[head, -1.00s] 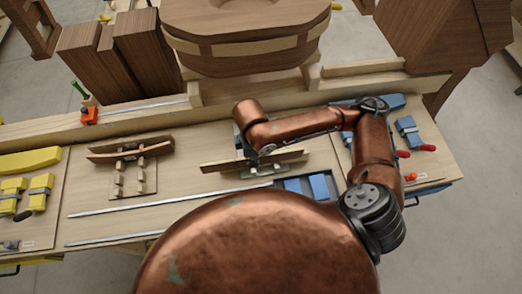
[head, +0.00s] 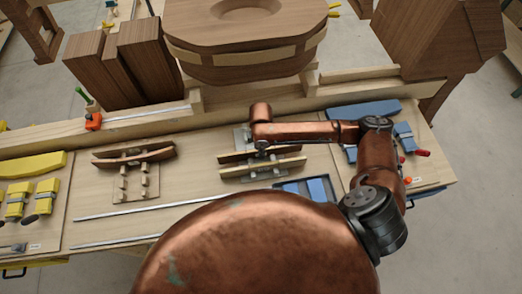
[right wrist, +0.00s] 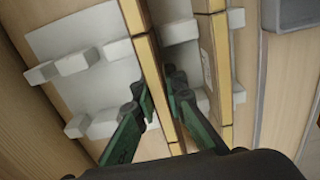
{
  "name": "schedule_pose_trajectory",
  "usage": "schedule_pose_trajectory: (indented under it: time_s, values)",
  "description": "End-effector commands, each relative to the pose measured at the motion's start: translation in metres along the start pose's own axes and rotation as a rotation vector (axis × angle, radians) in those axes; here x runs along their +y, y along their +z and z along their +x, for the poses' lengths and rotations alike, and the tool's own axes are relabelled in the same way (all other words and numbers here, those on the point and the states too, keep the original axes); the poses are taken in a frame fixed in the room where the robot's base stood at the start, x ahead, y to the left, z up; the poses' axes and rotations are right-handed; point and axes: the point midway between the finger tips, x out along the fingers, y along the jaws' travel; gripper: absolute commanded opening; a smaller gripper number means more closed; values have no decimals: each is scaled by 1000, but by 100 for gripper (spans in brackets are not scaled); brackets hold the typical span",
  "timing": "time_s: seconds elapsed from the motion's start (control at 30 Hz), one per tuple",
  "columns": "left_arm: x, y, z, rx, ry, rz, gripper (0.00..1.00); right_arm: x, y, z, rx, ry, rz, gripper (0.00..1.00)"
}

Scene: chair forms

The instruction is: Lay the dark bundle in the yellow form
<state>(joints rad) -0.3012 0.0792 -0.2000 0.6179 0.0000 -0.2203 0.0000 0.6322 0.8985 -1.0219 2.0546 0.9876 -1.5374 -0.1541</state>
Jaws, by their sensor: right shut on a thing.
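My right gripper (head: 262,149) is over the middle rack, its green fingers (right wrist: 160,100) shut on a thin dark bundle (head: 235,157) with a pale edge (right wrist: 148,70). A second, similar bundle (head: 265,169) runs alongside on the near side; it also shows in the right wrist view (right wrist: 222,80). I cannot tell whether the held bundle rests on the rack's grey plate (right wrist: 85,40) or hangs just above it. The yellow form (head: 33,164) lies at the far left of the bench, with yellow clamps (head: 47,193) in front. My left gripper is out of view.
A rack (head: 135,180) with two dark curved strips stands left of the middle rack. Blue form pieces (head: 362,109) and a blue-grey tray (head: 305,188) lie to the right and front. Metal rails (head: 135,207) cross the bench. A wooden beam (head: 100,138) edges the back.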

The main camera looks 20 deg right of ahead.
Motion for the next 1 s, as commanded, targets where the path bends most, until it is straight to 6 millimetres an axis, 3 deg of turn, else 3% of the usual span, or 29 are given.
schedule_pose_trajectory:
  time_s: [0.43, 0.47, 0.7, 1.0]
  values:
    - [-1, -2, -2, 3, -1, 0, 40, -1, 0, 7, 0, 0, -1, 0]
    - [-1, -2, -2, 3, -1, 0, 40, -1, 0, 8, 0, -1, -1, 12]
    - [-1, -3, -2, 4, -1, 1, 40, -1, 0, 8, 0, -1, -1, 28]
    - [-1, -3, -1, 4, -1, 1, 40, -1, 0, 8, 0, 0, -1, 29]
